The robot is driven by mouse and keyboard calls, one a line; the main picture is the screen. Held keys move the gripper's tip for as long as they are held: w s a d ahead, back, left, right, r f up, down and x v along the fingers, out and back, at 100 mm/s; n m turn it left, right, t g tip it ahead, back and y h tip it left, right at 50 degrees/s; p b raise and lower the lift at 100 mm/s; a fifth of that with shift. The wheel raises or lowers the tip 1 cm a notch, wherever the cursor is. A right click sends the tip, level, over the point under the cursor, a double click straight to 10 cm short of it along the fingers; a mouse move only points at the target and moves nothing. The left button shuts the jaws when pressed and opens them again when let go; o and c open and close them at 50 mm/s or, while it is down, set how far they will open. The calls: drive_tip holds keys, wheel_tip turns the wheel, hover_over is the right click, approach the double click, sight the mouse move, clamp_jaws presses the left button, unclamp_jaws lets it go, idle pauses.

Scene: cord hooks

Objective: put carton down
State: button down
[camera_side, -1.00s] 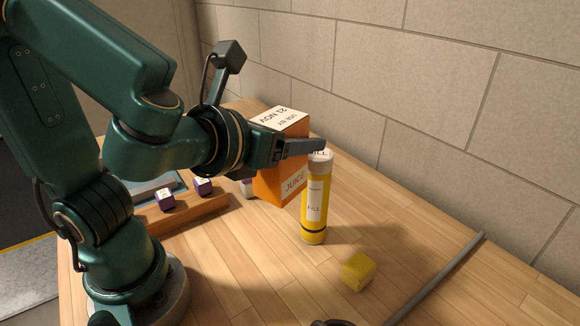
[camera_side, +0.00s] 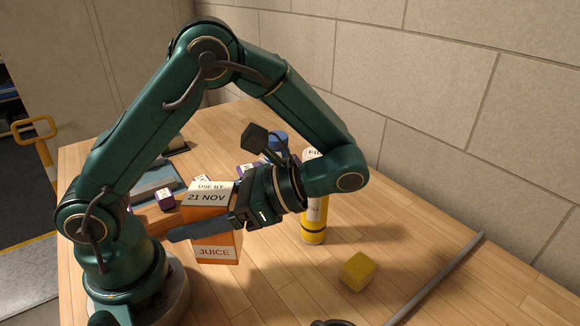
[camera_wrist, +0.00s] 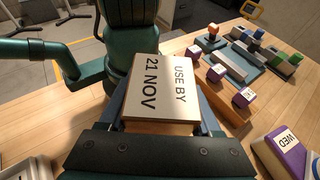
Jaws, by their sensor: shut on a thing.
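The orange juice carton (camera_side: 217,247) has a white top printed "USE BY 21 NOV" and stands upright in the side view. Its printed top (camera_wrist: 162,85) fills the middle of the wrist view. My gripper (camera_side: 212,222) is shut on the carton, with one dark finger across its front face. The far finger is mostly hidden behind the carton in the side view. The carton is close to my arm's base. I cannot tell whether its bottom touches the table.
A yellow cylinder (camera_side: 314,222) stands behind my wrist, partly hidden. A yellow block (camera_side: 358,271) and a grey rod (camera_side: 440,277) lie at the right. Purple day-marked blocks (camera_wrist: 244,97) and a wooden rail (camera_wrist: 222,100) are beside the carton. Bare table (camera_side: 290,290) lies in front.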

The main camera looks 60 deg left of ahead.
sight(216, 214)
drive_tip(key=d+n+h, duration=0.1)
drive_tip(key=n+h, duration=0.2)
drive_tip(key=h, duration=0.1)
drive_tip(key=d+r+n+g+h, duration=0.1)
drive_tip(key=d+n+h, duration=0.1)
drive_tip(key=n+h, duration=0.2)
drive_tip(key=d+r+n+g+h, duration=0.1)
drive_tip(key=d+n+h, duration=0.1)
drive_tip(key=n+h, duration=0.2)
drive_tip(key=shift+s+d, duration=0.15)
drive_tip(key=shift+s, duration=0.15)
drive_tip(key=w+a+r+n+t+h, duration=0.2)
drive_tip(key=w+n+t+h, duration=0.5)
drive_tip(key=n+h, duration=0.25)
drive_tip(key=shift+n+t+y, duration=0.25)
drive_tip(key=shift+t+y, duration=0.1)
drive_tip(key=shift+t, duration=0.05)
drive_tip(key=shift+s+d+f, duration=0.55)
drive_tip(key=shift+d+f, duration=1.3)
drive_tip(key=shift+f, duration=0.1)
drive_tip(key=shift+s+d+f, duration=0.6)
drive_tip(key=shift+d+f, duration=1.25)
drive_tip(key=shift+f, duration=0.05)
drive_tip(key=shift+s+d+f, duration=0.55)
drive_tip(key=shift+d+f, duration=1.3)
drive_tip(key=shift+f, duration=0.1)
drive_tip(key=shift+f, duration=0.1)
drive_tip(key=shift+c, duration=0.4)
unclamp_jaws()
